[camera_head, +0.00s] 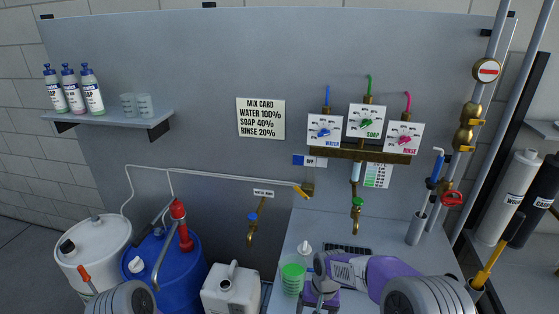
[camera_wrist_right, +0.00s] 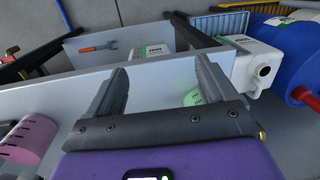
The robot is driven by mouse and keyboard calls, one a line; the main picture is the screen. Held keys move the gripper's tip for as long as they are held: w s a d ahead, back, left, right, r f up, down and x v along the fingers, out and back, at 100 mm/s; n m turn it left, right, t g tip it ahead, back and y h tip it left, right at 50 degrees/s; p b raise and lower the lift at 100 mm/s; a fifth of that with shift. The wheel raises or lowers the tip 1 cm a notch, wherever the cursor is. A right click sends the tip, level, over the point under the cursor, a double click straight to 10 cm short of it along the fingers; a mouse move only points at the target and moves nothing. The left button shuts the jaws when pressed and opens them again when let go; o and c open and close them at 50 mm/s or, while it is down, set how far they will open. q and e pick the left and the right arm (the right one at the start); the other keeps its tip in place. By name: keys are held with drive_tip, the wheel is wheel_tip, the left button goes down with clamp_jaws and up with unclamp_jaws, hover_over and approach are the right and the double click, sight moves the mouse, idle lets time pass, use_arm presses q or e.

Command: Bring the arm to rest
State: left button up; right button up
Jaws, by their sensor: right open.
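My right arm reaches in from the lower right of the head view, with its purple part over the worktop (camera_head: 440,262). Its gripper (camera_head: 318,292) is just right of a clear cup with green contents (camera_head: 291,274). In the right wrist view the two dark fingers (camera_wrist_right: 163,72) are spread apart with nothing between them. A bit of green (camera_wrist_right: 192,98) shows beside one finger there. The cup's contact with the gripper cannot be made out. Only a grey ribbed part of my left arm shows at the lower left; its gripper is out of the picture.
A white jug (camera_head: 232,290), blue drum (camera_head: 172,268) and white drum (camera_head: 95,245) stand left of the worktop. Taps, valve cards (camera_head: 367,120) and a brass manifold are on the back panel. A grey holder (camera_head: 418,229) stands at right. A pink cup (camera_wrist_right: 30,138) shows in the wrist view.

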drive_tip(key=s+f+y+b, duration=0.1)
drive_tip(key=s+f+b, duration=0.2)
drive_tip(key=s+f, duration=0.8)
drive_tip(key=s+f+m+y+b, duration=0.1)
drive_tip(key=s+f+b, duration=0.3)
drive_tip(key=s+f, duration=0.6)
wheel_tip(320, 180, down, 6)
drive_tip(key=shift+s+a+r+t+y, duration=0.25)
drive_tip(key=shift+s+t+y, duration=0.15)
drive_tip(key=shift+y, duration=0.1)
